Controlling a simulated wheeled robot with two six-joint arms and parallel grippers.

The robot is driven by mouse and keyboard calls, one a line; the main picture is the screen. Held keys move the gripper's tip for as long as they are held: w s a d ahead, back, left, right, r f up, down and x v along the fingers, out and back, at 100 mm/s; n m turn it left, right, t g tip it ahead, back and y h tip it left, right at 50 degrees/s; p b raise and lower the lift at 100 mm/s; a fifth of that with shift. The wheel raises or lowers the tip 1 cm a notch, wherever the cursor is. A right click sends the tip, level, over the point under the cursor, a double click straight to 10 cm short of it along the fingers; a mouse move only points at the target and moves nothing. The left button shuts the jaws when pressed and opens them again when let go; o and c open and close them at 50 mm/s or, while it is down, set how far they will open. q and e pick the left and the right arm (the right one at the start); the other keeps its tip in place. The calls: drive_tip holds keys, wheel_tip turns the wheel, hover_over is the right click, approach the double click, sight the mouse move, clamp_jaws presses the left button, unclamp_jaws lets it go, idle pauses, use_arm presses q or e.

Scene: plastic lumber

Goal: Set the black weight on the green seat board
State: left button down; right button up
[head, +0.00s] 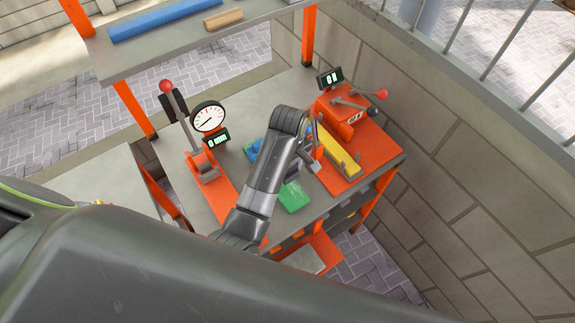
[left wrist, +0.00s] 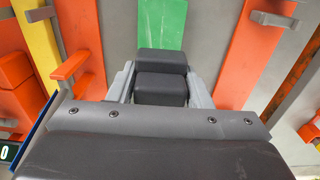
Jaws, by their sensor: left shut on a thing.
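The green seat board (head: 293,197) lies on the grey workbench and is partly hidden by my left arm in the head view. It also shows in the left wrist view (left wrist: 162,24), beyond the weight. My left gripper (left wrist: 160,88) is shut on the black weight (left wrist: 162,62), a dark stepped block between its two grey fingers. The weight overlaps the near part of the green board in that view; I cannot tell if it touches it. In the head view the left gripper (head: 296,168) points down by the board, and the weight is mostly hidden. My right gripper is not in view.
A dial gauge (head: 208,117) with a red-knobbed lever stands on the left of the workbench (head: 225,165). An orange machine (head: 340,112) with a yellow board (head: 340,153) stands at right. A blue piece (head: 252,149) lies beside my arm. A shelf (head: 110,62) holds a blue board (head: 165,18).

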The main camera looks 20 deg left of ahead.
sight(288, 190)
use_arm(q)
drive_tip(key=shift+r, duration=0.1)
drive_tip(key=shift+f, duration=0.25)
wheel_tip(288, 190, down, 3)
drive_tip(key=shift+f+b, duration=0.15)
drive_tip(key=shift+b, duration=0.7)
drive_tip(key=shift+w+f+b, duration=0.1)
drive_tip(key=shift+f+b, duration=0.4)
drive_tip(key=shift+f, duration=0.65)
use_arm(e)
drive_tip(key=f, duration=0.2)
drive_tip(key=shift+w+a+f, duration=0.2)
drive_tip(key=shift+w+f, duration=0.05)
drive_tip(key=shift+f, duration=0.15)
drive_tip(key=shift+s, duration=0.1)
use_arm(q)
drive_tip(key=shift+f+b, duration=0.35)
drive_tip(key=shift+f, duration=1.15)
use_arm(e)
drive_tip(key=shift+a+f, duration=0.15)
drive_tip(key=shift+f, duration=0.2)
